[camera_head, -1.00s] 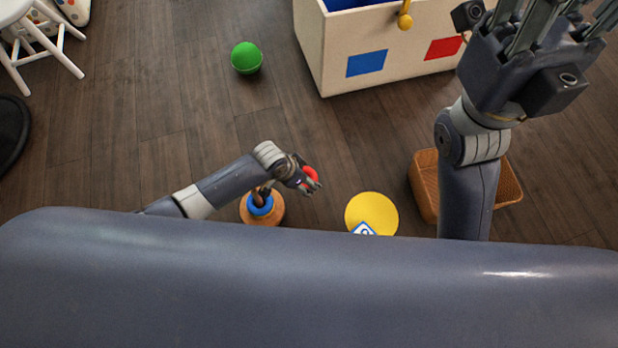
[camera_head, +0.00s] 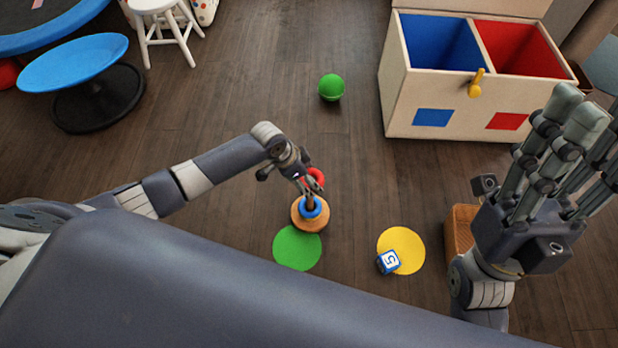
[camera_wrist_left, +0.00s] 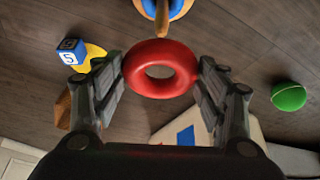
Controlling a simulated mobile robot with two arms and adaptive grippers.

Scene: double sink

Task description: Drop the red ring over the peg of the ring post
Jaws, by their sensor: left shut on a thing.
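My left gripper (camera_head: 311,184) is shut on the red ring (camera_wrist_left: 140,82), whose hole faces the wrist camera. In the head view the red ring (camera_head: 317,178) shows beside the fingers. The ring post has a round wooden base (camera_head: 299,222) with a blue ring (camera_head: 311,211) around its peg (camera_head: 310,201). My left gripper is just beyond the peg in the head view. The post also shows at the top edge of the left wrist view (camera_wrist_left: 161,14), partly cut off; the red ring is apart from it there. My right gripper (camera_head: 580,115) is raised at the right, fingers spread, empty.
Green disc (camera_head: 297,248) and yellow disc (camera_head: 409,247) lie near the post; a blue number block (camera_head: 388,262) is at the yellow disc. A green ball (camera_head: 332,88) and toy chest (camera_head: 395,110) are farther back.

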